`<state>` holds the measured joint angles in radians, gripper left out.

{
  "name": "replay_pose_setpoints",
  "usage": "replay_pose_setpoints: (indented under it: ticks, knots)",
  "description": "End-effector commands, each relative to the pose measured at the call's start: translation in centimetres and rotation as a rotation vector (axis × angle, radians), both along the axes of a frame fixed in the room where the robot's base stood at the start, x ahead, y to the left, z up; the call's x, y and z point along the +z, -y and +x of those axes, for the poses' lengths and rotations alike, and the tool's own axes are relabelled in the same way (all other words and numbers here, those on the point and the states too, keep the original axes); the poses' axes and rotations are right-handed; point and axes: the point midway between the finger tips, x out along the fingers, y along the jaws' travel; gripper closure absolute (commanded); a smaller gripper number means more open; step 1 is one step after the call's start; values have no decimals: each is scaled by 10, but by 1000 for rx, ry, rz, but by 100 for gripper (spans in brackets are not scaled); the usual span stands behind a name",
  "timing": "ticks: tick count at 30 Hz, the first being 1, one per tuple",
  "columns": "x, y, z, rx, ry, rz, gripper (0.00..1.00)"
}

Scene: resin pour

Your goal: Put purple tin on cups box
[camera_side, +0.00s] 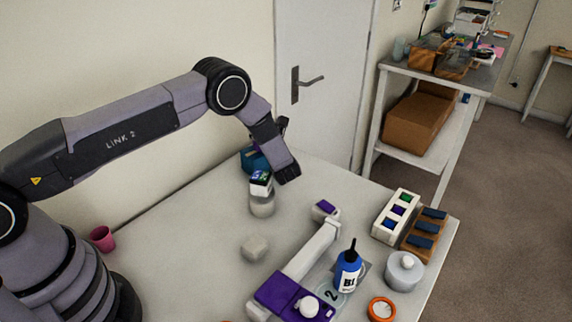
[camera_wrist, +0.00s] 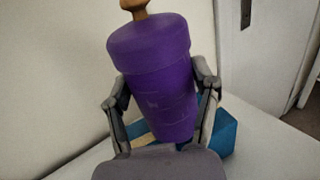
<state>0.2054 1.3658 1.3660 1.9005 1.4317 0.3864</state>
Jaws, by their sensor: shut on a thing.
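The purple tin (camera_wrist: 150,45) is between the two fingers of my gripper (camera_wrist: 158,88) in the wrist view. It tapers downward and has a small brown top. My gripper is shut on it. A teal-blue box (camera_side: 249,158), perhaps the cups box, stands at the back, partly hidden by my gripper. In the wrist view this box (camera_wrist: 226,137) shows behind and below the tin, partly covered by it.
A pale jar (camera_side: 262,205) with a dark, colourful thing on top stands close by my gripper. The left middle is clear.

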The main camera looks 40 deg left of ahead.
Motion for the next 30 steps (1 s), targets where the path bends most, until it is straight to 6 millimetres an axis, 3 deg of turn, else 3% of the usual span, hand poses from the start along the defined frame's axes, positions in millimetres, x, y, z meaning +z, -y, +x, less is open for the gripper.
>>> replay_pose_setpoints:
  ticks: [2, 3, 8, 20, 30]
  knots:
    - [-3, 0, 0, 0, 0, 0, 77]
    - [-2, 0, 0, 0, 0, 0, 34]
    - [-2, 0, 0, 0, 0, 0, 13]
    - [1, 2, -1, -1, -1, 0, 13]
    - [1, 60, -37, -4, -1, 1, 13]
